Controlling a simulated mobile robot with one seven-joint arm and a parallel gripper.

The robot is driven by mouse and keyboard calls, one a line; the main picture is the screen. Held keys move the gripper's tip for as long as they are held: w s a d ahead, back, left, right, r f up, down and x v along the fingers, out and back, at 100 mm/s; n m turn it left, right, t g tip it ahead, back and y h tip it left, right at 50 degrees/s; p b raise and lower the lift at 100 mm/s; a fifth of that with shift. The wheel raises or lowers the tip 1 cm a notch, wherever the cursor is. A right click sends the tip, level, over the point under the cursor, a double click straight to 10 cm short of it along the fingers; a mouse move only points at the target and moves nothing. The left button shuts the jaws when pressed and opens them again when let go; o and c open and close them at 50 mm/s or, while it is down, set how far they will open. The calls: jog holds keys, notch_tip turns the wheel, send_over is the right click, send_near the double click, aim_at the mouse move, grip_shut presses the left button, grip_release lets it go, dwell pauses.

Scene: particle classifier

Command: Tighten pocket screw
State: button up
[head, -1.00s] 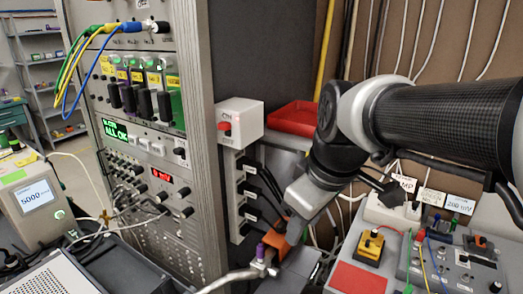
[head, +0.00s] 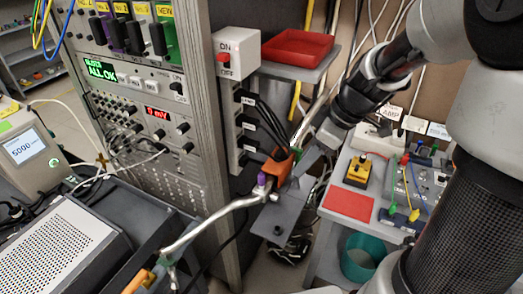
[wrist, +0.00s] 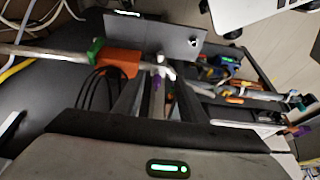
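I cannot make out for certain which fastener is the pocket screw. A purple-topped knob (head: 262,180) stands on a bent metal rod (head: 215,215), and a small dark screw head (head: 278,231) shows on a grey plate (head: 292,212). The plate also shows at the top of the wrist view (wrist: 150,32), with a small screw (wrist: 193,42) on it. An orange block (head: 280,168) sits by the rod, also in the wrist view (wrist: 118,62).
An instrument rack (head: 150,110) and a white ON/OFF box (head: 236,52) with black cables stand left of my arm. A red tray (head: 298,47) is behind. A bench (head: 335,205) with a yellow device (head: 357,170) is at right. A teal bin (head: 362,258) sits below.

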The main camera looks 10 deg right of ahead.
aim_at(277, 195)
jog(key=b+x, duration=0.2)
jog(key=x, duration=1.5)
jog(key=shift+s+d+f, duration=0.1)
jog(key=shift+s+d, duration=0.05)
jog(key=shift+c, duration=0.5)
grip_shut()
